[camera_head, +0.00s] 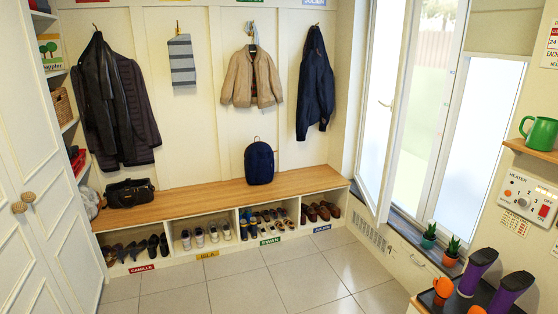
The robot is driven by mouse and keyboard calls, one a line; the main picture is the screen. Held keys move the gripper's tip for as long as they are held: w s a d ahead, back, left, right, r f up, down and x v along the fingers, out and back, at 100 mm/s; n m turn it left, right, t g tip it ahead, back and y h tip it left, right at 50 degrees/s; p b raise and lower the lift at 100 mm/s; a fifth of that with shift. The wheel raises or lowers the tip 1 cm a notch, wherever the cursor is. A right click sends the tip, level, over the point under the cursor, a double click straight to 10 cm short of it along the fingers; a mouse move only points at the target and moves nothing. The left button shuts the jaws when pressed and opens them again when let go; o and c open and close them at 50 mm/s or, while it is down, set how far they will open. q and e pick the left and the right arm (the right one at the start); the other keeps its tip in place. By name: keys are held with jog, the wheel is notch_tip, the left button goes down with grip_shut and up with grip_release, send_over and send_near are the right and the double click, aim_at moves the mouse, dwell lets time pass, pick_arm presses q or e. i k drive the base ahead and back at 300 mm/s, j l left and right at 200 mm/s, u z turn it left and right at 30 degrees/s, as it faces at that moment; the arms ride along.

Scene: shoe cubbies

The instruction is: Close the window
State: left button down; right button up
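The window sash (383,90) is a tall white-framed pane at the right of the back corner. It stands swung open into the room, its lower corner over the dark sill. A light handle (386,104) shows on it. To its right is the open part of the window frame (447,110), with a fence and greenery outside. A second, frosted pane (482,140) stands to the right of the opening. Neither of my grippers is in view.
Two potted plants (429,241) (451,257) stand by the sill (408,226). A green mug (540,133) is on a shelf. A wooden bench (215,194) lines the back wall. The tiled floor (245,293) is clear.

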aim_at(393, 27)
jog(key=i+j, duration=0.1)
jog(key=i, duration=0.75)
jog(key=i+j, duration=0.15)
jog(key=i, duration=0.7)
jog(key=j+u, duration=0.05)
